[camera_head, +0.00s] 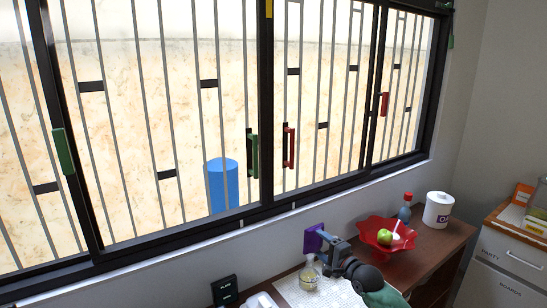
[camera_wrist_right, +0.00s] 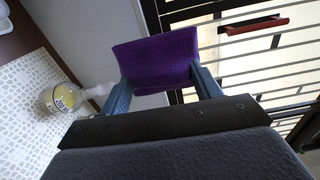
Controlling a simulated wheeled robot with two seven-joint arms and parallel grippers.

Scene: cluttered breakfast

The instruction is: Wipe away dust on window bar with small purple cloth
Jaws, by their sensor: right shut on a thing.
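A small purple cloth (camera_head: 314,238) is held up near the wall below the window. In the right wrist view the cloth (camera_wrist_right: 157,57) spans the two blue fingers of my right gripper (camera_wrist_right: 162,82), which is shut on it. In the head view my right gripper (camera_head: 330,243) is at the lower middle, below and apart from the window bars (camera_head: 285,105). The thin grey bars carry several dark crosspieces; I cannot make out dust on them. My left gripper is not in view.
Red window handles (camera_head: 289,147) and green handles (camera_head: 252,155) stick out from the frames. Below stand a bottle (camera_head: 309,274) on a patterned mat (camera_wrist_right: 22,100), a red bowl (camera_head: 372,238) with green fruit, a sauce bottle (camera_head: 405,209) and a white canister (camera_head: 437,212).

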